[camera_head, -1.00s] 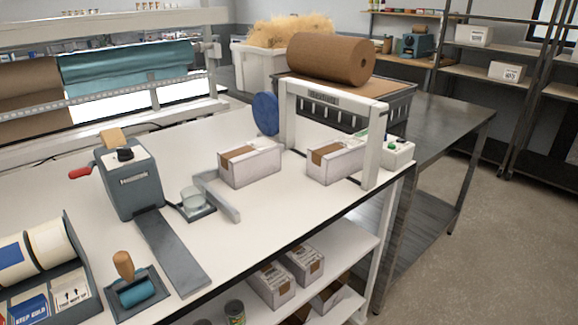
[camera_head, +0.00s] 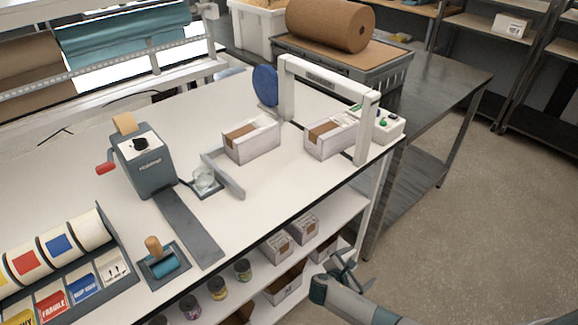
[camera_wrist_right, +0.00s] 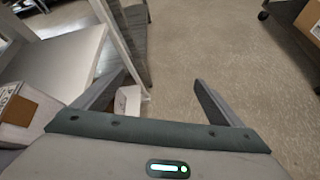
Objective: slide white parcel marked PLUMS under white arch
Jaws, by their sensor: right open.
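The white arch (camera_head: 322,80) stands on the far right part of the white table. One white parcel with a brown patch (camera_head: 328,138) is by the arch, partly at its opening. Another white parcel with a brown patch (camera_head: 252,142) sits upright to its left, clear of the arch. I cannot read PLUMS on either. My right gripper (camera_head: 343,266) is open and empty, off the table's front edge and below the arch. In the right wrist view its fingers (camera_wrist_right: 158,88) are spread over floor, with a white box seen beyond between them. My left gripper is not in view.
A control box (camera_head: 384,124) is right of the arch, a blue disc (camera_head: 265,86) behind. More parcels and tins are on the lower shelf (camera_head: 315,235). Bare tabletop lies in front of the parcels.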

